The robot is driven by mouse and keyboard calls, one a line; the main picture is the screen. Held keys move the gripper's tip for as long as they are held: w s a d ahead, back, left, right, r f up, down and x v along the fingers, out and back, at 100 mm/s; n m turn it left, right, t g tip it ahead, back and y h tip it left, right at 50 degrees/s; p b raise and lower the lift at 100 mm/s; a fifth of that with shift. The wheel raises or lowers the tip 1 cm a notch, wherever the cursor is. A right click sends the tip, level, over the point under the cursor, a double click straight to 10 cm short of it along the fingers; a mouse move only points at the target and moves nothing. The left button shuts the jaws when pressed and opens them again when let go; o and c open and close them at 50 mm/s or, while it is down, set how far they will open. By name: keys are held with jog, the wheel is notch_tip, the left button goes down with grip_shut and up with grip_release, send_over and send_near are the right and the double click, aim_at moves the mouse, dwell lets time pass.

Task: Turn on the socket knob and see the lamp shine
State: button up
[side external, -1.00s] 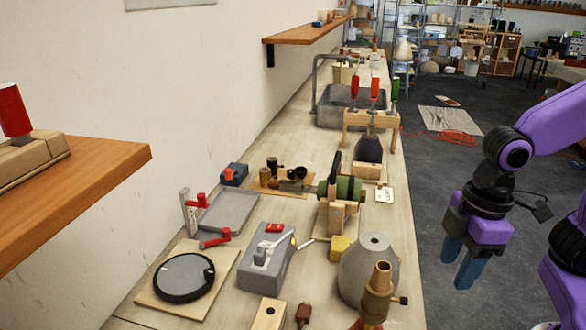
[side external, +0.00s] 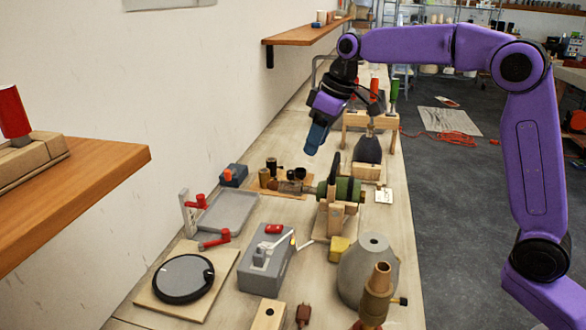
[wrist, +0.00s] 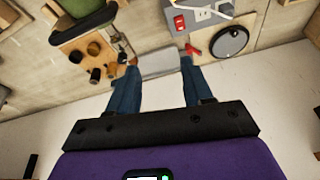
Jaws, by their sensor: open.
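A brass-coloured lamp socket (side external: 378,284) stands upright at the bottom of the side view, with a small dark knob (side external: 403,301) on its right side. Its lower end is cut off by the picture edge. A grey cone-shaped body (side external: 369,268) with a hole in its top stands just behind it. No bulb or light shows on the socket. My gripper (side external: 314,145) is open and empty, high over the back half of the bench, far from the socket. In the wrist view my gripper (wrist: 158,67) has its blue fingers spread apart. The socket is not identifiable there.
A grey box with a red switch (side external: 267,262), a black-rimmed disc (side external: 184,277) and a grey tray (side external: 231,211) with red-handled clamps stand on the bench. A green cylinder on a wooden stand (side external: 347,189) stands between my gripper and the socket. Shelves overhang the left side.

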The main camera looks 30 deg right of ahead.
jog(key=w+d+r+m+t, duration=0.1)
jog(key=w+d+r, duration=0.1)
jog(key=w+d, duration=0.4)
send_near(291, 172)
jog(key=x, duration=0.8)
jog(key=shift+w+f, duration=0.15)
jog(key=shift+f, duration=0.05)
jog(key=shift+c, duration=0.3)
grip_shut()
